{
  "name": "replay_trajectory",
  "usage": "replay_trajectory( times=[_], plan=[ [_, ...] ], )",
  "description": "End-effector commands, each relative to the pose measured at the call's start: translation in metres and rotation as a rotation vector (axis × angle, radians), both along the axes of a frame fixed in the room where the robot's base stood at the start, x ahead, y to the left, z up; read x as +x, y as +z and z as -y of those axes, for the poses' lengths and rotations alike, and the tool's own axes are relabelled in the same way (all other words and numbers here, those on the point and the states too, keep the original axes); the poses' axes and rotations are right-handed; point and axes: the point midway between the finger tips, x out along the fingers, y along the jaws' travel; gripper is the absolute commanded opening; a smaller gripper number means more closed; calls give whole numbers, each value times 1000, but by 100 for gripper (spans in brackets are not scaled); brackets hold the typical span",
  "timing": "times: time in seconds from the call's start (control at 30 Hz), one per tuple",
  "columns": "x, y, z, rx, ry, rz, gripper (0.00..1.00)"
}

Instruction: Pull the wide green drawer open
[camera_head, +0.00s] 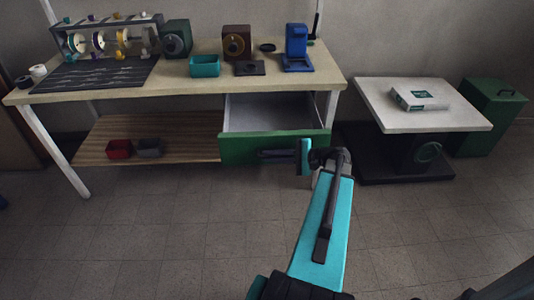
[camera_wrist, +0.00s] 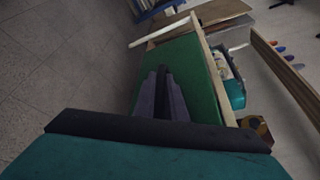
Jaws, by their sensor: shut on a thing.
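The wide green drawer (camera_head: 240,150) under the right half of the workbench stands out from the bench, with its empty grey inside showing from above. My gripper (camera_head: 268,154) is at the middle of the drawer front, its dark fingers pointing left onto it. In the wrist view the fingers (camera_wrist: 163,92) meet the green drawer front (camera_wrist: 205,75). They are shut on the drawer's handle, which is mostly hidden between them.
The workbench (camera_head: 200,80) carries a teal bin (camera_head: 205,66), a blue stand (camera_head: 297,45) and other tools. A white-topped table (camera_head: 390,110) stands at right. The floor in front is clear.

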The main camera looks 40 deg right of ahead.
Motion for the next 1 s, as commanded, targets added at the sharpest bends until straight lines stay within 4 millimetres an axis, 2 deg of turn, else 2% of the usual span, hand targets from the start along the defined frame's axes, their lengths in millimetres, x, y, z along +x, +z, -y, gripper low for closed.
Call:
replay_trajectory(
  times=[0.47, 0.5, 1.0],
  plan=[
    [-4, -1, 0, -3, -6, -3, 0],
    [-4, -1, 0, -3, -6, -3, 18],
    [-3, 2, -1, -1, 4, -1, 19]
  ],
)
